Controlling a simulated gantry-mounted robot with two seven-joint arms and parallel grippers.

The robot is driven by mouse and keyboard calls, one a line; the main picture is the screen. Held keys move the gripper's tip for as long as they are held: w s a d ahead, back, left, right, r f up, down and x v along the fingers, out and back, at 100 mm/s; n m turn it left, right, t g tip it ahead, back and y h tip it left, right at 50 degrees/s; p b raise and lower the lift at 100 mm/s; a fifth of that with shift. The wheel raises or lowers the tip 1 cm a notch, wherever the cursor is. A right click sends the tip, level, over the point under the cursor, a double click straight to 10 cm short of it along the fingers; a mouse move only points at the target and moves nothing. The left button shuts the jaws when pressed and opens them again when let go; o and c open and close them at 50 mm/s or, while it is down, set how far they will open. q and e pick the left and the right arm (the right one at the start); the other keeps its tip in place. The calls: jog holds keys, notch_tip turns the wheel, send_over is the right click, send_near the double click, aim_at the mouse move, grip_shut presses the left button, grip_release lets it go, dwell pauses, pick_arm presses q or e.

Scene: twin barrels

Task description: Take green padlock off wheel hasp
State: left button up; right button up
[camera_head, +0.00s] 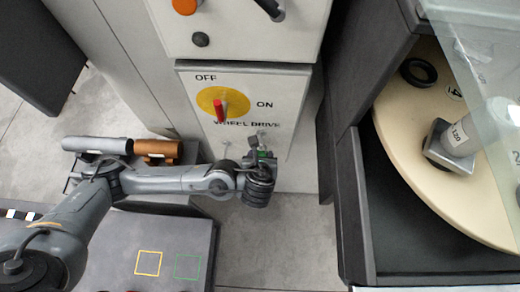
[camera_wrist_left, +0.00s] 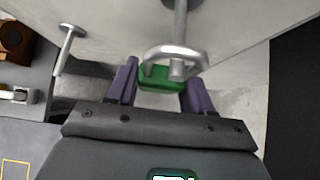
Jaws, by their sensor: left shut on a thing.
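The green padlock (camera_wrist_left: 160,77) sits between the two purple fingers of my left gripper (camera_wrist_left: 160,90) in the left wrist view. The gripper is shut on its body. Its silver shackle (camera_wrist_left: 152,54) shows as a loop around the end of the metal hasp post (camera_wrist_left: 181,18), which comes from the light panel. I cannot tell whether the shackle is open or locked. In the head view my left gripper (camera_head: 262,158) is at the lower edge of the WHEEL DRIVE panel (camera_head: 285,85), and the padlock is mostly hidden there. My right gripper is not in view.
Another metal peg (camera_wrist_left: 66,50) stands to the left. A grey bench (camera_head: 120,235) has yellow (camera_head: 148,263) and green (camera_head: 187,266) outlined squares. A dark cabinet wall (camera_head: 345,165) stands on the right.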

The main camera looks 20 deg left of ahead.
pick_arm(q)
jog(key=shift+s+d+r+p, duration=0.2)
jog(key=shift+s+d, duration=0.05)
jog(key=shift+s, duration=0.35)
jog(key=shift+s+d+r+p, duration=0.15)
jog(key=shift+s+d, duration=0.05)
jog(key=shift+s, duration=0.4)
jog(key=s+d, duration=0.2)
jog(key=s, duration=0.4)
jog(key=shift+s+d, duration=0.25)
jog(key=shift+s, duration=0.05)
